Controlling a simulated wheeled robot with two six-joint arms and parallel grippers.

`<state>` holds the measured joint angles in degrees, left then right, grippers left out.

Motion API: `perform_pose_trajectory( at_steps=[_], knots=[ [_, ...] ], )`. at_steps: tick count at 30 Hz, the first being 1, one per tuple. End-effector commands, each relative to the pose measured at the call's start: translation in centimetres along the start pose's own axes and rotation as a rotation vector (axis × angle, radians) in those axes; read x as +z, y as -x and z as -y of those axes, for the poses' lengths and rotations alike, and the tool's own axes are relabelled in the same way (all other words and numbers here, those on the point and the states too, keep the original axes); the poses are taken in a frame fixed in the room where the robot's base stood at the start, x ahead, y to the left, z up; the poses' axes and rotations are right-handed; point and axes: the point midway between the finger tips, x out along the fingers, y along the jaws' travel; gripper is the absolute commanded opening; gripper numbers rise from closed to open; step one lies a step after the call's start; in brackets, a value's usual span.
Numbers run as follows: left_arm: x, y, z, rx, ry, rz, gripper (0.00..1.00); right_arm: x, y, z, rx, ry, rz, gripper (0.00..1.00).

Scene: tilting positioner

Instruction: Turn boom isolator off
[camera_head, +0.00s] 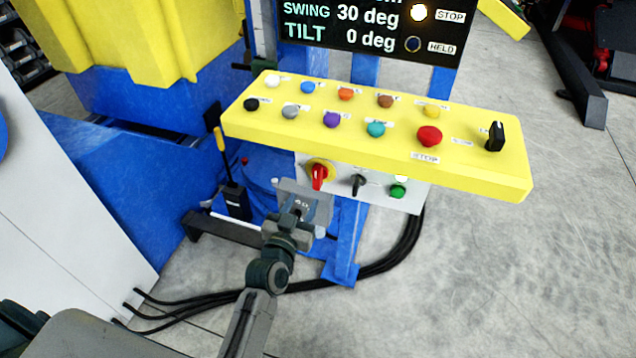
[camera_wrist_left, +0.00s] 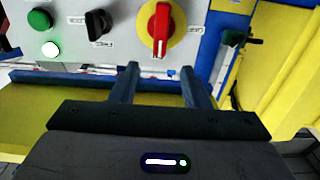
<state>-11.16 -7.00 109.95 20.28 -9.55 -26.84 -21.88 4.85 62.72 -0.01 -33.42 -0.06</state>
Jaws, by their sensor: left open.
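A red rotary handle on a yellow round plate (camera_head: 318,174) is on the grey panel under the yellow console. It also shows in the left wrist view (camera_wrist_left: 160,30), with its long grip upright in both views. I cannot read a label naming it the boom isolator. A black rotary switch (camera_head: 358,184) sits beside it, also in the wrist view (camera_wrist_left: 98,24). My left gripper (camera_head: 303,200) is just below and in front of the red handle. In the wrist view its two fingers (camera_wrist_left: 161,78) are apart and empty, pointing toward the panel just below the red handle, not around it.
A green button (camera_head: 398,191) and a lit lamp are on the same panel. The yellow console (camera_head: 480,178) overhangs it with several coloured buttons, a red stop button (camera_head: 429,136) and a black selector (camera_head: 495,136). A blue post and black cables stand below.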

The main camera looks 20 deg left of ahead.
Motion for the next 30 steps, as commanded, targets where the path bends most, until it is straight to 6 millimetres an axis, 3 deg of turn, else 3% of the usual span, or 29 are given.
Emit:
perform_pose_trajectory(
  at_steps=[16, 21, 30],
  knots=[
    [-0.2, -8.7, 0.0, 0.000, 0.000, 0.001, 0.42, 6.8, -2.1, -0.1, 0.000, -0.007, 0.019, 0.00],
    [0.0, -9.9, 0.0, 0.000, 0.000, 0.002, 0.42, 7.6, -2.2, -0.1, 0.000, -0.007, 0.019, 0.00],
    [0.1, -10.1, 0.0, 0.000, 0.000, 0.002, 0.42, 7.8, -2.3, -0.1, 0.000, -0.007, 0.020, 0.00]
  ],
)
